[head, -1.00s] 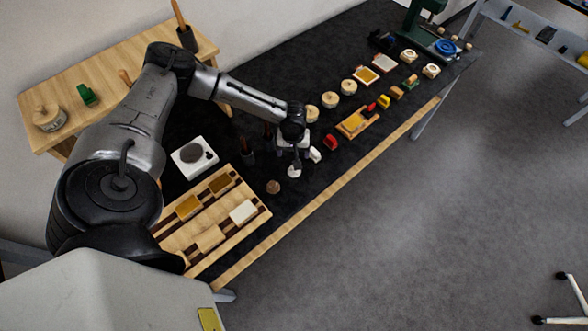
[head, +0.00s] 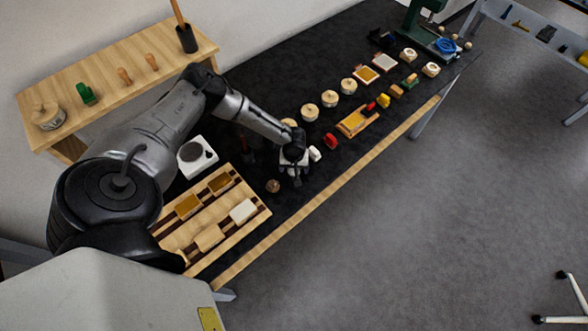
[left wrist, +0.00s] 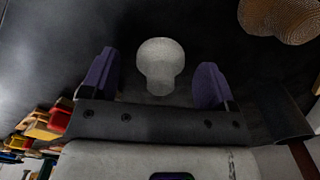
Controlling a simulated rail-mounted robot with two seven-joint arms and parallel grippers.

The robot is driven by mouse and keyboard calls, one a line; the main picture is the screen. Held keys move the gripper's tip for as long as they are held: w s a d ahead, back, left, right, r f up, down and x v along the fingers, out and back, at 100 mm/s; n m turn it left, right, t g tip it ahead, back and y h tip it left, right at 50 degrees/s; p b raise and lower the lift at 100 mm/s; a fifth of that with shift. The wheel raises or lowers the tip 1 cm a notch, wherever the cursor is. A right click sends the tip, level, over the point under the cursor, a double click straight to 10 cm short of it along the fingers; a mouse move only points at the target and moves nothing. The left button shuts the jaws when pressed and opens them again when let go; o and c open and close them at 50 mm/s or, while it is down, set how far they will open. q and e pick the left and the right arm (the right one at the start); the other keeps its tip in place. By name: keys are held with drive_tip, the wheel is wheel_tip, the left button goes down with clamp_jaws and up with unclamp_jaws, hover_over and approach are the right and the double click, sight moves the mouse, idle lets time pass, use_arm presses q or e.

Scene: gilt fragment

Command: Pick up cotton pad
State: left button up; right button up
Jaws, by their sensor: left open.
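The cotton pad, a white rounded piece with a narrower neck, shows in the left wrist view (left wrist: 160,62) on the black table top. My left gripper (left wrist: 157,72) is open, with one purple-padded finger on each side of the pad. Gaps show between the pad and both fingers. In the head view my left gripper (head: 296,179) points down near the table's front edge and hides the pad. My right gripper is not in view.
A brown round piece (head: 273,186) lies close by on the left; a wooden rack (head: 225,220) stands further left. A small white piece (head: 315,153) and a red piece (head: 330,140) lie just to the right. The black table (head: 350,170) has bare surface towards its front edge.

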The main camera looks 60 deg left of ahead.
use_arm(q)
drive_tip(key=shift+f, duration=0.45)
drive_tip(key=shift+c, duration=0.4)
drive_tip(key=c, duration=0.9)
